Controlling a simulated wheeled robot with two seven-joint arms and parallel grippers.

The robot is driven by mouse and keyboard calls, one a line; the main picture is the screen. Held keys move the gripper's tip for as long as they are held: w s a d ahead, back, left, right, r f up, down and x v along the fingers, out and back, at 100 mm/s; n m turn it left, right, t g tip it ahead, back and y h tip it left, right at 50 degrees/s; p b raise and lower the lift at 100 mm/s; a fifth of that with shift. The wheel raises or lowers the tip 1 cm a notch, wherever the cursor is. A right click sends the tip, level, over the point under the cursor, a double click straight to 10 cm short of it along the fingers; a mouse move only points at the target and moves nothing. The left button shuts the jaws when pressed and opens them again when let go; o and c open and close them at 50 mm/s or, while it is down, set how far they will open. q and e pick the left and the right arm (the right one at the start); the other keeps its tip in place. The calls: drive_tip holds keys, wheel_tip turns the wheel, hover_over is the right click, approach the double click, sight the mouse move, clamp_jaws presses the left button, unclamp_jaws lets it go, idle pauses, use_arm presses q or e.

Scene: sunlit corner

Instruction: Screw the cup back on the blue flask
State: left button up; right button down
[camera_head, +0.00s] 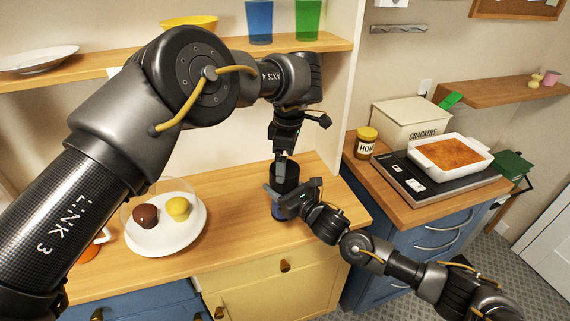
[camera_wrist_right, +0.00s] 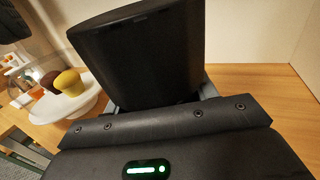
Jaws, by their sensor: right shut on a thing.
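The blue flask (camera_head: 278,212) stands on the wooden counter in the head view. Only a little blue shows low down, because my right gripper covers its middle. A black cup (camera_head: 285,172) is at the flask's top; it fills the middle of the right wrist view (camera_wrist_right: 145,60). I cannot tell whether the cup is seated on the flask. My right gripper (camera_head: 277,194) comes in from the right and is shut on the flask. My left gripper (camera_head: 283,156) points down from above at the cup. Its fingertips are too small to tell if they are open or shut.
A white plate (camera_head: 160,240) with a brown and a yellow cupcake is left of the flask. A shelf (camera_head: 100,76) with a yellow bowl (camera_head: 190,22) and blue and green glasses is above. A honey jar (camera_head: 366,141), crackers box (camera_head: 412,120) and baking dish (camera_head: 478,168) are at right.

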use_arm(q)
drive_tip(key=shift+f, duration=0.1)
drive_tip(key=shift+c, duration=0.3)
drive_tip(key=shift+d, duration=0.25)
drive_tip(key=n, duration=0.2)
drive_tip(key=r+n, duration=0.1)
drive_tip(key=n, duration=0.2)
drive_tip(key=shift+d, duration=0.1)
drive_tip(key=n, duration=0.5)
drive_tip(key=shift+w+r, duration=0.1)
drive_tip(key=shift+r, duration=0.2)
drive_tip(key=n, duration=0.3)
drive_tip(key=shift+r, duration=0.1)
drive_tip(key=n, duration=0.5)
drive_tip(key=shift+r, duration=0.25)
drive_tip(key=n, duration=0.3)
drive_tip(key=shift+r, duration=0.1)
drive_tip(key=n, duration=0.4)
drive_tip(key=shift+a+r, duration=0.1)
drive_tip(key=shift+a, duration=0.15)
drive_tip(key=n, duration=0.3)
drive_tip(key=shift+n, duration=0.3)
